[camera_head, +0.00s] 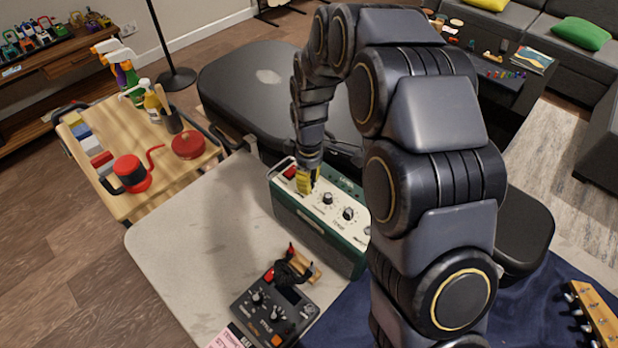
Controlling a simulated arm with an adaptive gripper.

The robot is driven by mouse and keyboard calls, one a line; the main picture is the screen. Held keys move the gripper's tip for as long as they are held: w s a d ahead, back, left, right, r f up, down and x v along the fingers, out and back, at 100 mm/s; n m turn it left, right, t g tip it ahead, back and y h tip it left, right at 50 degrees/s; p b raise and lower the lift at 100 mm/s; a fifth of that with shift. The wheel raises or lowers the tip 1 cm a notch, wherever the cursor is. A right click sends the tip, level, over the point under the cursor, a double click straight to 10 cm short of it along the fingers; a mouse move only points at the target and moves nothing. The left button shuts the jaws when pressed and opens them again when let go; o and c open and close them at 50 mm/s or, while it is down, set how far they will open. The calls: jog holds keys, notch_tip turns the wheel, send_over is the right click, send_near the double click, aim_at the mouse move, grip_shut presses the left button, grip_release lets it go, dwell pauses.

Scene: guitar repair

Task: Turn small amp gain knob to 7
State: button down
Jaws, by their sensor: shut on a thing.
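The small amp (325,229) is a green box with a pale top panel, standing on the light table at the middle of the view. Two black knobs (348,213) show on its panel, one right of the other, and a red part (290,173) sits at its left end. My gripper (306,183), with yellow fingers, points down onto the panel, left of the visible knobs. It is shut on a knob there, which the fingers hide. The panel markings and the knob's setting are too small to read. My arm covers the amp's right end.
A black pedal (273,308) with knobs and a coiled dark cable lies in front of the amp. A wooden cart (128,206) with bottles and red items stands at the left. A guitar headstock (597,312) lies on blue cloth at the lower right. The table's left part is clear.

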jog(key=shift+m, duration=0.3)
jog(key=m, duration=1.2)
dwell(0.3)
jog(key=c, duration=0.9)
grip_release()
jog(key=shift+r, duration=0.1)
notch_tip(320, 180, up, 12)
jog(key=shift+f, duration=0.1)
